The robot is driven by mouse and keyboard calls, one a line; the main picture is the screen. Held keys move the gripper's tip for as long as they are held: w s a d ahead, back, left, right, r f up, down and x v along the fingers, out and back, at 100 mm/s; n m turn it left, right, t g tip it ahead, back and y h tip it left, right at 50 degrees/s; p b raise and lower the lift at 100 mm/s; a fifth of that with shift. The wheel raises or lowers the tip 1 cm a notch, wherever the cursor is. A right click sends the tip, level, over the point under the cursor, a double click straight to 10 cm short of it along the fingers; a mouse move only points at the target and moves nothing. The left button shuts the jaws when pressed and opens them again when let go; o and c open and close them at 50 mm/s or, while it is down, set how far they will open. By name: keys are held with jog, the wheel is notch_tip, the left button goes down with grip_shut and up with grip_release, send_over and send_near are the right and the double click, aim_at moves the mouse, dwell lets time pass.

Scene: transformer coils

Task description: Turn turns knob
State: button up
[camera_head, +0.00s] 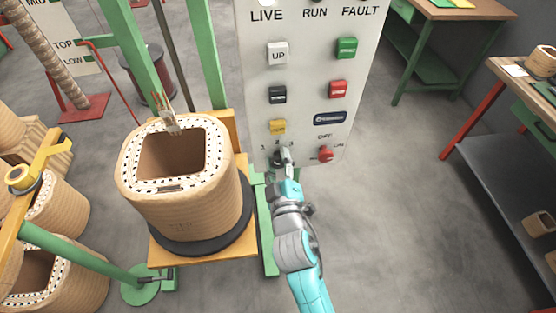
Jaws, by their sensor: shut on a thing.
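The turns knob (277,157) is a dark knob at the lower left of the white control panel (304,100), with small position marks above it. My gripper (284,156) comes from below and is shut on the knob, hiding most of it. The knob's pointer direction cannot be made out behind the fingers.
A red OFF/ON switch (326,154) sits right of the knob. Yellow (278,127), black (278,95), white UP (278,53), green (347,48) and red (338,89) buttons are above. A large wound coil (190,205) stands close at left.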

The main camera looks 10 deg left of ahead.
jog(key=o, duration=1.1)
jog(key=shift+s, duration=0.1)
jog(key=v, duration=1.1)
jog(key=shift+s, duration=0.35)
jog(key=shift+d, duration=0.15)
